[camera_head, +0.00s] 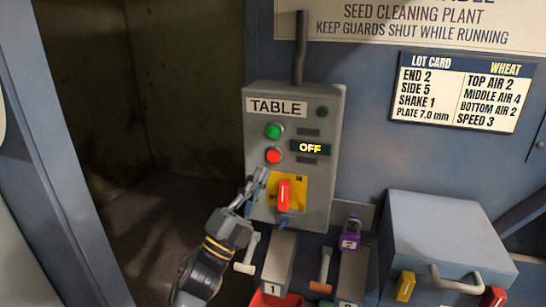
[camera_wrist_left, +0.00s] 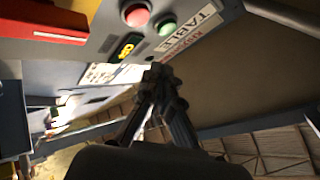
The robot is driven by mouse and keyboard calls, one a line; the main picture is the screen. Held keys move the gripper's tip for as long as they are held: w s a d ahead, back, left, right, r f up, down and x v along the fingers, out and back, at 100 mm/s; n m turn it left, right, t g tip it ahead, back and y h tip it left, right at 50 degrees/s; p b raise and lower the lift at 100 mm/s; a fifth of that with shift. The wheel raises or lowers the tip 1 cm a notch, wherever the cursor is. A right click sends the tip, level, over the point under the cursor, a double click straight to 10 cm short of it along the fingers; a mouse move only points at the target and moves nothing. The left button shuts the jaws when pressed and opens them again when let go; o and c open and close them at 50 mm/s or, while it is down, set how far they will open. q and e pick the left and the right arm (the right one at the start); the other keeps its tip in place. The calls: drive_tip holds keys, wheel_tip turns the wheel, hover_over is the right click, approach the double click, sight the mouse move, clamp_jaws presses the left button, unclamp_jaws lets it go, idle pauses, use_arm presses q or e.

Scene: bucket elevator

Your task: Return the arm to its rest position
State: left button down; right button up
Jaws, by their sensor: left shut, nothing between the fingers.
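My left gripper (camera_head: 258,182) is shut and empty, with its fingertips close to the lower left edge of the grey TABLE control box (camera_head: 318,115). Its shut fingers also show in the left wrist view (camera_wrist_left: 160,76). The box carries a green button (camera_head: 274,130), a red button (camera_head: 274,155), a lit OFF display (camera_head: 310,148) and a red switch handle (camera_head: 283,194) on a yellow plate. The handle points upright. I cannot tell whether the fingertips touch the box. My right gripper is not in view.
Below the box are slides numbered 1 (camera_head: 280,262) and 2 with handles, and a purple padlock (camera_head: 350,240). A grey lidded box (camera_head: 445,235) juts out at the right. A lot card (camera_head: 461,92) hangs on the blue panel. A dark open recess (camera_head: 165,215) lies at the left.

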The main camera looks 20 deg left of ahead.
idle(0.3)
use_arm(q)
drive_tip(key=s+a+f+n+g+y, duration=0.25)
drive_tip(key=f+n+y, duration=0.2)
drive_tip(key=f, duration=0.35)
drive_tip(key=s+a+f+n+g+y, duration=0.1)
drive_tip(key=s+f+n+g+y, duration=0.25)
drive_tip(key=f+n, duration=0.4)
drive_tip(key=s+a+f+n+g+y, duration=0.2)
drive_tip(key=f+n+g+y, duration=0.15)
drive_tip(key=f, duration=0.65)
drive_tip(key=s+d+f+n+g, duration=0.15)
drive_tip(key=s+f+g, duration=0.4)
drive_tip(key=s, duration=0.55)
drive_tip(key=s+d+f+n+g, duration=0.15)
drive_tip(key=s+f+g, duration=0.4)
drive_tip(key=s, duration=0.65)
wheel_tip(320, 180, down, 29)
drive_tip(key=s+g+b, duration=0.1)
drive_tip(key=s+b, duration=0.1)
drive_tip(key=s+a+f+g, duration=0.1)
drive_tip(key=s+a+f, duration=0.2)
drive_tip(key=s+f, duration=1.3)
drive_tip(key=shift+a+f+b, duration=0.2)
drive_tip(key=shift+f+b, duration=0.1)
